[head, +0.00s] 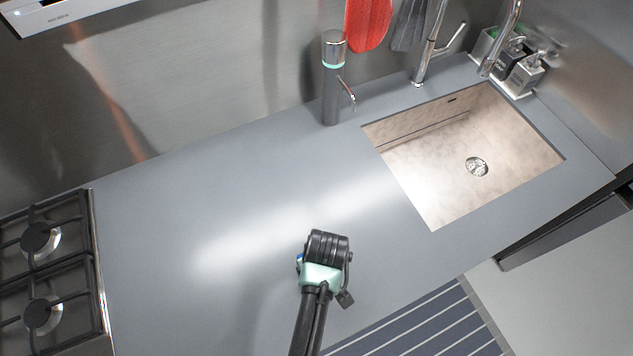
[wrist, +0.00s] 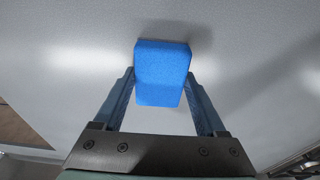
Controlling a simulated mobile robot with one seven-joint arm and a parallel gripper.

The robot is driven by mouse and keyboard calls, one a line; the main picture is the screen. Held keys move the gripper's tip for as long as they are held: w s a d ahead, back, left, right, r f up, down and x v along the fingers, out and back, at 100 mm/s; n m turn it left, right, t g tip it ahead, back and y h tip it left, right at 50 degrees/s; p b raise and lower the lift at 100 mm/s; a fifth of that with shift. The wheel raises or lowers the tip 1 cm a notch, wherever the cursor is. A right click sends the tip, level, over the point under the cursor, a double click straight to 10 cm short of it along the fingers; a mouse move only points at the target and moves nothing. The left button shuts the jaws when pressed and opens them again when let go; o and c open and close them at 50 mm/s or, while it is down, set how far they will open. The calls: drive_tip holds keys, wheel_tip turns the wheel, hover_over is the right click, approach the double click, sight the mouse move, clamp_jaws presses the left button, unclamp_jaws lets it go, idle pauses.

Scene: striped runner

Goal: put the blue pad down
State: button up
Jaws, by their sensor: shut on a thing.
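The blue pad (wrist: 161,75) is a rounded block between the two fingers of my gripper (wrist: 160,92) in the wrist view. My gripper is shut on it, with a finger on each side. The grey counter (wrist: 60,50) lies beyond the pad; I cannot tell whether the pad touches it. In the head view my gripper (head: 326,250) is over the front part of the counter (head: 200,190), left of the sink. There the pad is almost wholly hidden behind my wrist, with only a small bit of blue at its left side.
A sink (head: 440,160) is to the right, with a faucet (head: 428,50) behind it. A dark cylindrical dispenser (head: 331,95) stands at the back. A gas hob (head: 50,270) is at the left. The counter between hob and sink is clear. A striped runner (head: 440,325) lies on the floor.

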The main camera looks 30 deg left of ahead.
drive_tip(key=o, duration=1.1)
drive_tip(key=shift+o, duration=0.2)
wheel_tip(320, 180, up, 12)
drive_tip(key=s+d, duration=0.1)
drive_tip(key=w+d+r+m+t, duration=0.2)
drive_tip(key=w+r+t, duration=0.4)
drive_tip(key=w+r, duration=0.65)
drive_tip(key=w+d+r+m+t, duration=0.25)
drive_tip(key=w+r+t, duration=0.45)
drive_tip(key=r, duration=1)
wheel_tip(320, 180, up, 21)
drive_tip(key=s+d+m+t, duration=0.3)
drive_tip(key=t, duration=0.4)
drive_tip(key=s+d+r+m+t+h, duration=0.1)
drive_tip(key=s+r+t, duration=0.2)
drive_tip(key=s+r, duration=0.2)
drive_tip(key=s+d+r+m+t, duration=0.1)
drive_tip(key=s+r+m+t, duration=0.1)
drive_tip(key=r, duration=0.7)
drive_tip(key=s+t, duration=0.1)
drive_tip(key=s, duration=0.1)
drive_tip(key=shift+s+d+r+h+b, duration=0.2)
drive_tip(key=shift+s+d+h+b, duration=0.1)
drive_tip(key=shift+s+h, duration=0.1)
